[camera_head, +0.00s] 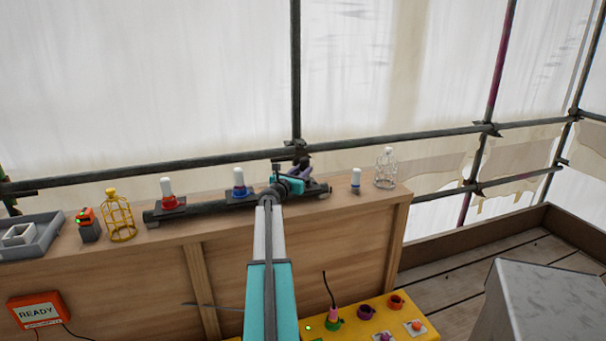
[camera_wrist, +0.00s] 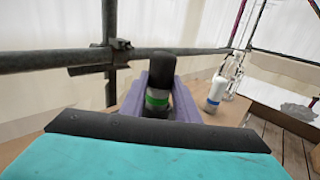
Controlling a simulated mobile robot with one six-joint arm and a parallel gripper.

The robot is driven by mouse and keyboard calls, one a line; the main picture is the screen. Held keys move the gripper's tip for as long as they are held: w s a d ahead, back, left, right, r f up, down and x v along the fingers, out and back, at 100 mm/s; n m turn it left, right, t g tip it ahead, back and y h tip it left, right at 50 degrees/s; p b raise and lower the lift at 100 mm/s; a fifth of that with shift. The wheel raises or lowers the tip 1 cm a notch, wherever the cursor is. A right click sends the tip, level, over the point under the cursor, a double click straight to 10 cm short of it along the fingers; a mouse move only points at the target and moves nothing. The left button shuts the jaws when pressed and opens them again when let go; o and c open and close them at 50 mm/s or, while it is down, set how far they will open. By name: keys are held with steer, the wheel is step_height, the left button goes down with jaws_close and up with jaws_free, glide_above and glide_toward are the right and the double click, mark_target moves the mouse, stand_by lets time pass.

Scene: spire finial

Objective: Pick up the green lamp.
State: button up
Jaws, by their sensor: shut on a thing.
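The green lamp (camera_wrist: 158,98) shows in the wrist view as an upright cylinder with a dark top, a pale band and a green band. My gripper (camera_wrist: 160,106) has its purple fingers on both sides of it and is shut on it. In the head view my gripper (camera_head: 302,170) is over the back of the wooden bench, at the right end of a dark rail. The lamp is hidden there behind my wrist. I cannot tell whether its base is clear of the surface under it.
A red lamp (camera_head: 168,194) and a blue lamp (camera_head: 239,183) stand left of my gripper, on the dark rail (camera_head: 205,208). A small blue-banded lamp (camera_head: 356,181) and a clear cage (camera_head: 386,170) stand right. A yellow cage (camera_head: 118,214) is farther left. Scaffold tubes (camera_head: 230,174) run close behind.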

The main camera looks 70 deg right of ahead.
step_height(320, 180, up, 10)
steer(key=shift+f, duration=0.2)
steer(key=shift+p, duration=0.35)
stand_by(0.5)
